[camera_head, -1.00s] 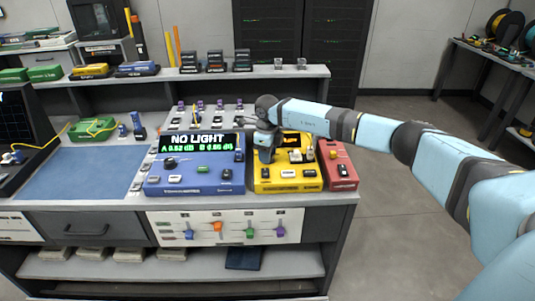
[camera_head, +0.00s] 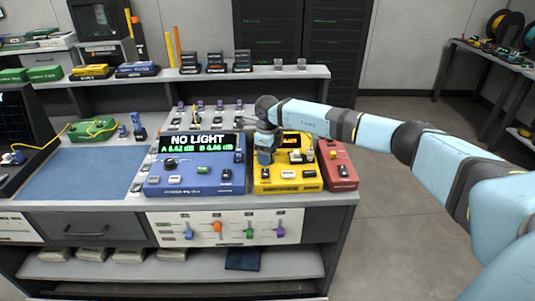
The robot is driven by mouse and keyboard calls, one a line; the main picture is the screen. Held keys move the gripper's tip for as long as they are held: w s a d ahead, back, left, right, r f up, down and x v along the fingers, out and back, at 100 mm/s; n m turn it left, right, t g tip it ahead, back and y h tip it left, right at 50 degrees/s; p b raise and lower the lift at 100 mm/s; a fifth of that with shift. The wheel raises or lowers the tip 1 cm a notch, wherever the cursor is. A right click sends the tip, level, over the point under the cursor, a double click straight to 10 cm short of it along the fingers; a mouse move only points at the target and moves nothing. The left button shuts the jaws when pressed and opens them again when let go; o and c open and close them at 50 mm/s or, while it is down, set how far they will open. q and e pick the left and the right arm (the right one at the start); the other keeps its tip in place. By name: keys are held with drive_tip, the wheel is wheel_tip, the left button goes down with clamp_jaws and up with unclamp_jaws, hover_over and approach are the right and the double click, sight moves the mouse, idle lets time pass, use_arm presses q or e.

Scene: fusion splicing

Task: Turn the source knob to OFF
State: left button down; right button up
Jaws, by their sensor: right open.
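The yellow unit (camera_head: 287,186) stands on the bench between a blue unit and a red unit. It has a small display with orange characters, too small to read surely, and a few pale switches on its face. My right gripper (camera_head: 264,161) points down over the left part of the yellow unit, close to its face. It is open. The source knob cannot be made out; the gripper covers the area of the yellow unit to the left of its display. I cannot tell whether the fingers touch anything. My left gripper is out of view.
The blue unit (camera_head: 208,187) shows "NO LIGHT" and has a dark knob. The red unit (camera_head: 341,173) stands close on the right. A blue mat (camera_head: 80,172) lies left. A shelf (camera_head: 290,72) with small boxes runs behind. Open floor lies right of the bench.

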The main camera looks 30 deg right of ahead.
wheel_tip(320, 180, up, 14)
drive_tip(key=shift+p, duration=0.35)
drive_tip(key=shift+f, duration=0.1)
idle(0.4)
